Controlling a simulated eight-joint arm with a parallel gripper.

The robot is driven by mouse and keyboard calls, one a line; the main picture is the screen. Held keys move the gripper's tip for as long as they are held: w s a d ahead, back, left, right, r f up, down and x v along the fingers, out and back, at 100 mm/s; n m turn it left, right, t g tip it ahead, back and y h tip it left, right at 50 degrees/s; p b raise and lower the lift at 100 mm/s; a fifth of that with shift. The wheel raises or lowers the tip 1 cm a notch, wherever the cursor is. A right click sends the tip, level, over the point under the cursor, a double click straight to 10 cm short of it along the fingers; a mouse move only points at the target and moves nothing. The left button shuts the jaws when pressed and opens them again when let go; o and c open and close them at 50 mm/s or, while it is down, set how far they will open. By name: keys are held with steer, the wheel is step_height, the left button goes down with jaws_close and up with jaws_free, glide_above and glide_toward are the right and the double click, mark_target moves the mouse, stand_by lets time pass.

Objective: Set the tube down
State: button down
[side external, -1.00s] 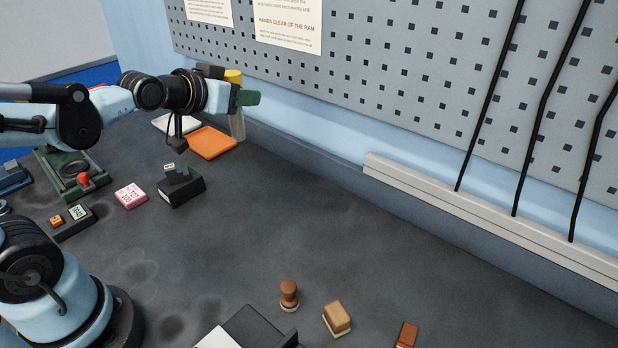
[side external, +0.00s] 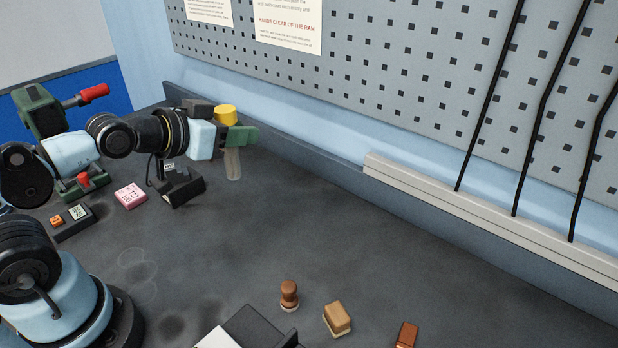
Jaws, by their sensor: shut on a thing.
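The tube has a yellow cap (side external: 226,115) and a clear, pale body (side external: 233,164). It stands upright in my gripper (side external: 240,138), whose green fingers are shut on it just below the cap. The lower end of the tube hangs below the fingers, over or at the dark bench (side external: 330,220). I cannot tell whether its bottom touches the surface. Part of the tube's middle is hidden by the fingers.
A black block-shaped device (side external: 182,188) is left of the tube. A pink timer (side external: 130,196) and a small meter (side external: 72,222) are further left. A green press (side external: 42,112) with red handle stands behind my arm. Stamps (side external: 289,294) are in front. The centre bench is clear.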

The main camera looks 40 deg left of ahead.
mark_target(222, 109)
step_height(222, 109, up, 4)
steer(key=shift+f, duration=0.1)
steer(key=s+d+f+m+g+h, duration=0.1)
steer(key=d+f+m+g+h, duration=0.4)
steer(key=m+h, duration=0.4)
steer(key=s+d+r+m+g+h, duration=0.2)
steer(key=d+r+m+g+h, duration=0.3)
steer(key=m+g, duration=0.4)
steer(key=shift+t, duration=0.3)
steer(key=shift+s+a+f, duration=0.1)
steer(key=shift+s+f, duration=0.05)
steer(key=shift+f, duration=4.1)
steer(key=shift+s+a+f, duration=0.1)
steer(key=shift+f, duration=4.1)
